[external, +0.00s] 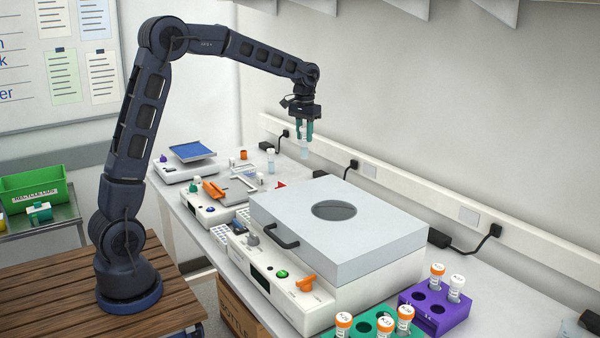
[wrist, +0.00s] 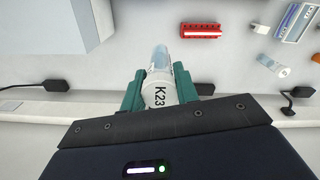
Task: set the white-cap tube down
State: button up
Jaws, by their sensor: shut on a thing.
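My gripper (external: 305,130) is shut on the white-cap tube and holds it in the air above the far part of the bench. The tube (external: 305,152) hangs below the green fingers with its clear end down. In the wrist view, the white cap marked K23 (wrist: 160,93) sits between the two fingers (wrist: 160,90), and the clear body points away from the camera. Bare bench shows around the tube there, and I see no contact with the bench.
A large grey-lidded machine (external: 390,235) stands nearer the camera. A small red holder (wrist: 201,31) lies on the bench near the tube. A purple rack (external: 432,310) with tubes stands front right. A power cord (wrist: 35,87) runs along the wall.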

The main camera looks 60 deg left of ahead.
notch_tip(320, 180, down, 20)
jog(key=shift+f, duration=0.25)
dwell(0.5)
jog(key=shift+f, duration=0.1)
jog(key=o, duration=0.9)
jog(key=shift+o, duration=0.2)
